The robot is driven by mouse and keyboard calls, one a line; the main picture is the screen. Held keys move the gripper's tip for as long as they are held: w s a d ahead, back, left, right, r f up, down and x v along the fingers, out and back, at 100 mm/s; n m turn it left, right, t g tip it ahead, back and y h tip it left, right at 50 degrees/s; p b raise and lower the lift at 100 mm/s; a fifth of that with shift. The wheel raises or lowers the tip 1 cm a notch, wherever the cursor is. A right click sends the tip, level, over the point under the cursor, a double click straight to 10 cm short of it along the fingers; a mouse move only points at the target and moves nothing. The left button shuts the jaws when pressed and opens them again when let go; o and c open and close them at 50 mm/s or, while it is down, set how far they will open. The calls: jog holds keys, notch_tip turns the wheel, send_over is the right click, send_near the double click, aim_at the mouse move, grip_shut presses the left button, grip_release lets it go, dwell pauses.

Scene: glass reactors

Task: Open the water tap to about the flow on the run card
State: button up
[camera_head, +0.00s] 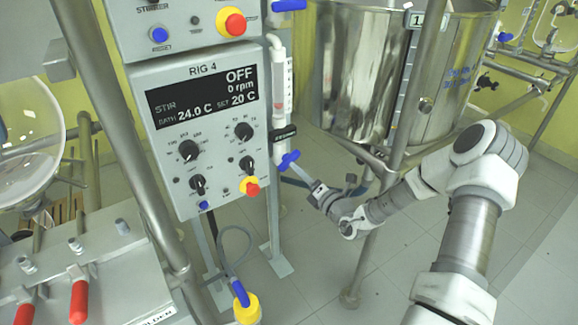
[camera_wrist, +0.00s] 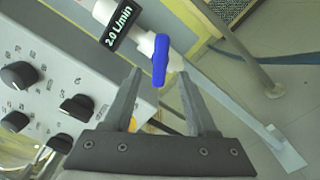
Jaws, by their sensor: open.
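The water tap's blue handle (camera_head: 289,160) is at the lower end of the white pipe beside the RIG 4 panel. In the wrist view the blue handle (camera_wrist: 160,60) lies between and just beyond the fingertips, its long side running along the fingers. My gripper (camera_head: 298,169) is open, with a finger on either side of the handle in the wrist view (camera_wrist: 160,76). I cannot tell whether either finger touches it. A black label (camera_wrist: 118,26) above the tap reads 2.0 L/min. A clear flow tube (camera_head: 280,92) stands above it. I see no run card.
The RIG 4 panel (camera_head: 203,120) stands close on the left, its display showing OFF, 0 rpm and 24.0 C. A large steel vessel (camera_head: 355,70) stands behind my arm. A thick steel post (camera_head: 125,140) stands left of the panel. Tiled floor (camera_head: 310,262) lies open below.

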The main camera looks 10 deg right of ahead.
aim_at(289, 161)
jog(key=b+x, duration=0.1)
jog(key=x, duration=0.5)
jog(key=shift+w+a+b, duration=0.15)
jog(key=shift+w+b, duration=0.15)
jog(key=shift+b, duration=0.05)
grip_shut()
